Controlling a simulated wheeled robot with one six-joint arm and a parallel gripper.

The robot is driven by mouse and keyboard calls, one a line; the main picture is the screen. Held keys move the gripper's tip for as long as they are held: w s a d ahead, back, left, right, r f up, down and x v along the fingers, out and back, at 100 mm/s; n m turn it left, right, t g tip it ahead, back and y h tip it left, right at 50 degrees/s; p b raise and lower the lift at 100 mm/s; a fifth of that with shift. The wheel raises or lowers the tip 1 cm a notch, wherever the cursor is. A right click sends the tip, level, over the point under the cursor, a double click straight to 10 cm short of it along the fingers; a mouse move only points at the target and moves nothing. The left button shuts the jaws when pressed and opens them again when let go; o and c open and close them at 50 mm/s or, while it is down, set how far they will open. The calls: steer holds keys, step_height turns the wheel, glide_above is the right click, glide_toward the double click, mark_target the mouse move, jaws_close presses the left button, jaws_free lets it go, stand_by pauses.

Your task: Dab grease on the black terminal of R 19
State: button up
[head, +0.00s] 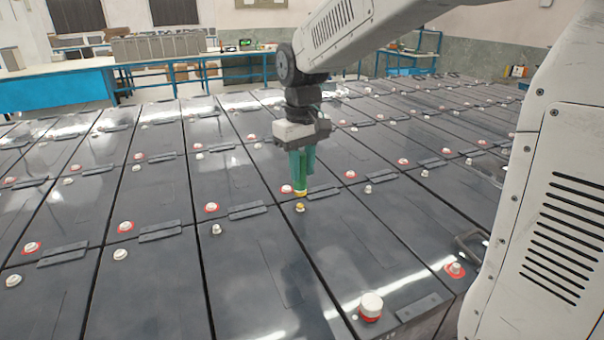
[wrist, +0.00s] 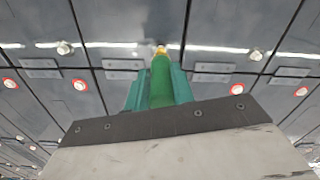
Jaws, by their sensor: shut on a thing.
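My gripper (head: 302,163) points down over the battery rows, with its teal fingers shut on a green grease tool. In the wrist view the tool (wrist: 161,82) sits between the fingers, its yellow tip (wrist: 161,50) pointing away from the gripper. In the head view, a ringless terminal (head: 300,208) with yellow on top stands just below the tip. A small gap seems to show between them; contact is hard to judge. A red-ringed terminal (head: 287,189) stands just left of the tip. No label reading R 19 is legible.
Dark batteries stand close together in rows, with red-ringed and plain pale terminals. A taller white-capped, red-based post (head: 371,306) stands at the near right. A black handle (head: 468,246) is near my arm. A blue bench (head: 60,90) stands at the back left.

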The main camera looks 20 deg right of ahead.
mark_target(302, 154)
steer(key=shift+r, duration=2.3)
